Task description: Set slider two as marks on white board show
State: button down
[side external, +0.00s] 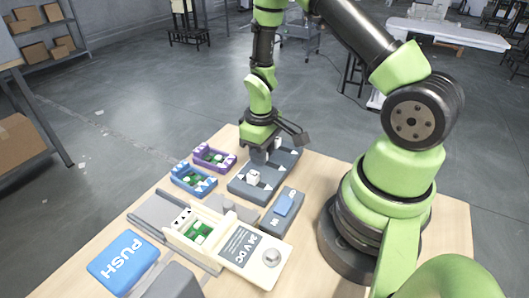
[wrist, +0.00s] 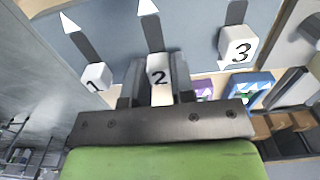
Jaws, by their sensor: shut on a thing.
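The grey-blue slider panel (side external: 240,187) lies on the table below my gripper (side external: 277,146). In the wrist view, white slider two (wrist: 159,78), marked 2, is between the fingers of my gripper (wrist: 158,88), which is shut on it. Its dark slot runs up to a white triangle (wrist: 147,7). Slider one (wrist: 97,77) is to its left and slider three (wrist: 238,45) to its right, each at the near end of its visible slot. A cream-white board (side external: 211,258) with small dark triangle marks and a green part stands nearer the side camera; the marks are too small to read.
A purple-framed module (side external: 232,154) and a blue-framed module (side external: 207,187) sit left of the panel. A blue PUSH button (side external: 123,262) is at the table's front left.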

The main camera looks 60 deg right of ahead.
jog(key=shift+w, duration=0.3)
jog(key=c, duration=1)
grip_release()
jog(key=shift+s, duration=0.1)
jog(key=shift+o, duration=0.2)
jog(key=shift+r, duration=0.1)
notch_tip(320, 180, up, 8)
jog(key=shift+r, duration=0.9)
jog(key=s+a+r+m+t, duration=0.1)
jog(key=s+a+r+t, duration=0.15)
jog(key=r, duration=0.35)
jog(key=s+a+r+m+t, duration=0.1)
jog(key=a+r, duration=0.2)
jog(key=r, duration=0.4)
jog(key=s+a+r+m+t+y, duration=0.2)
jog(key=s+a+r+t, duration=0.2)
jog(key=s, duration=0.4)
jog(key=shift+s+a+r, duration=0.35)
jog(key=shift+a+r, duration=0.1)
jog(key=shift+r, duration=0.35)
